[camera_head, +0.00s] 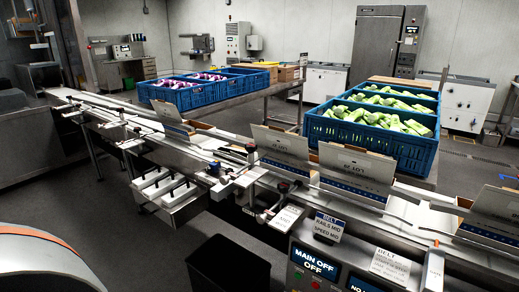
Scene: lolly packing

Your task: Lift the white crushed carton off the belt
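Several whitish open cartons with printed flaps stand along the belt (408,207). One carton (172,110) is far up the line at left. Another carton (281,143) is near the middle, with a neighbouring carton (357,163) just right of it. A further carton (495,207) is at the right edge, partly cut off by the frame. Their raised flaps hide most of their insides. I cannot tell from this view which one is crushed. Neither of my grippers shows.
Blue crates of green lollies (425,155) and purple lollies (180,98) stand on tables behind the belt. Metal guide rails run along the belt. A control panel (318,264) reading "MAIN OFF" and a black bin (228,264) are in front. Grey floor at lower left is clear.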

